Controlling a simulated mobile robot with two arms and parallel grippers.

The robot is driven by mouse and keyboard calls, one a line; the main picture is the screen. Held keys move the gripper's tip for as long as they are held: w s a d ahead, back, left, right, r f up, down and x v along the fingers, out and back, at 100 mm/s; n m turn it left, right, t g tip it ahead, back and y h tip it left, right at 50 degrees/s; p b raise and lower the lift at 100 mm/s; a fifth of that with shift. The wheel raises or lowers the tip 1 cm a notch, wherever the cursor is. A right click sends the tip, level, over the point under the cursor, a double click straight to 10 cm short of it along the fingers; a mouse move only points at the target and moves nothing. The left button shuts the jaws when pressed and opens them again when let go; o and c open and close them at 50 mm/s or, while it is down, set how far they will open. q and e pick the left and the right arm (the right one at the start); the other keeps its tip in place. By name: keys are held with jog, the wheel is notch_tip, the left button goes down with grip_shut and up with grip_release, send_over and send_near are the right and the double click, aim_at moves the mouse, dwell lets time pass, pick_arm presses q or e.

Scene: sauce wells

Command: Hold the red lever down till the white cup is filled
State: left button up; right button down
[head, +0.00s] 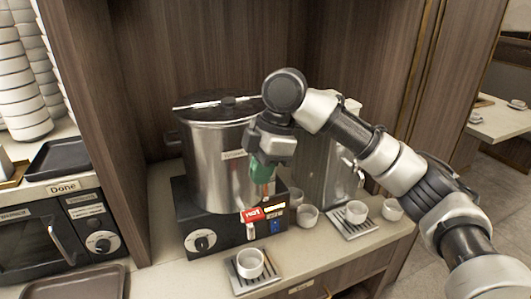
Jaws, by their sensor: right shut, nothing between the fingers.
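The red lever (252,214), marked HOT, is on the front of the dispenser base under a large steel pot (215,165). A white cup (250,263) stands upright on a small slatted drip tray (240,284) below and in front of the lever. I cannot tell how much is in the cup. My right gripper (264,195) is shut and empty, pointing down just above and slightly right of the red lever. I cannot tell whether it touches the lever. My left gripper is out of view.
A blue lever (276,227) sits right of the red one. More white cups stand to the right, one (356,212) on a second drip tray. A second steel container is behind my arm. At left are an oven (45,235), trays and stacked bowls (22,95).

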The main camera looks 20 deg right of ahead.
aim_at(257, 217)
jog(key=x, duration=0.2)
jog(key=p+x, duration=0.1)
jog(key=x, duration=0.2)
jog(key=d+x, duration=0.1)
jog(key=x, duration=0.1)
jog(key=shift+f, duration=0.5)
jog(key=shift+s+f+t, duration=0.3)
jog(key=shift+f+t, duration=0.25)
jog(key=shift+t, duration=0.15)
jog(key=shift+s+f+n+t+b, duration=0.15)
jog(key=shift+f+t+b, duration=0.15)
jog(key=shift+t, duration=0.2)
jog(key=shift+s+f+n+t+b, duration=0.2)
jog(key=shift+f+t, duration=0.15)
jog(key=shift+t, duration=0.15)
jog(key=shift+r, duration=0.2)
jog(key=shift+w, duration=0.1)
dwell(1.5)
